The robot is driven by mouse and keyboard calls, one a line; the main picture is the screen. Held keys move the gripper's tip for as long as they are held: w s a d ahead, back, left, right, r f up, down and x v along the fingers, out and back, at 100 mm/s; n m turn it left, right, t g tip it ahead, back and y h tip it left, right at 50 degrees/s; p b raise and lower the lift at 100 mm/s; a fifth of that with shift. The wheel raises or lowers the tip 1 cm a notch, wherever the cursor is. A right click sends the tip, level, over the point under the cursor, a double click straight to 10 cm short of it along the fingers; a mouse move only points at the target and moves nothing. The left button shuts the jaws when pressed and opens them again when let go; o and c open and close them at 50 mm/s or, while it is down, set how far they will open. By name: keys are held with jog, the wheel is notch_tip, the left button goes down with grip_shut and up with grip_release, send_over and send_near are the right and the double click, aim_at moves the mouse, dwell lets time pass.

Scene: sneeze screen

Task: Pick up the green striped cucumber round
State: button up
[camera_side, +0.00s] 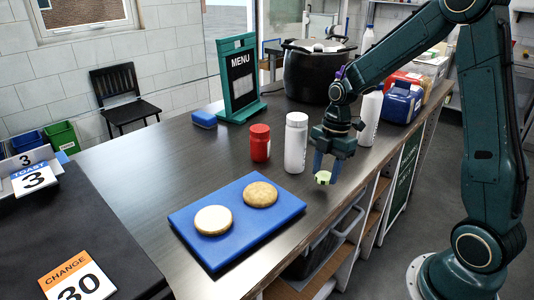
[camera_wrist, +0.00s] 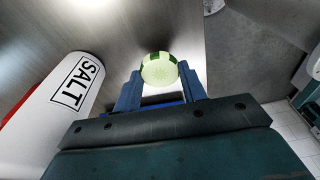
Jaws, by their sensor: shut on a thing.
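The cucumber round (camera_side: 322,178) is pale green with darker green stripes on its rim. In the wrist view the cucumber round (camera_wrist: 159,70) sits between the blue fingertips. My gripper (camera_side: 325,170) is shut on it, pointing down near the counter's right edge, right of the white salt shaker. In the wrist view my gripper (camera_wrist: 160,88) has a finger at each side of the round. The round appears to be held above the counter, though the exact gap is hard to tell.
A blue board (camera_side: 240,245) holds two bread rounds, one pale (camera_side: 213,220) and one browner (camera_side: 261,194). The salt shaker (camera_side: 296,143) and a red shaker (camera_side: 260,143) stand close by. A menu stand (camera_side: 239,80) and black pot (camera_side: 312,75) are behind. Bare counter (camera_side: 150,190) lies left.

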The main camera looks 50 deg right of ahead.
aim_at(325, 175)
notch_tip(325, 175, up, 17)
jog(key=shift+r, duration=0.15)
dwell(0.4)
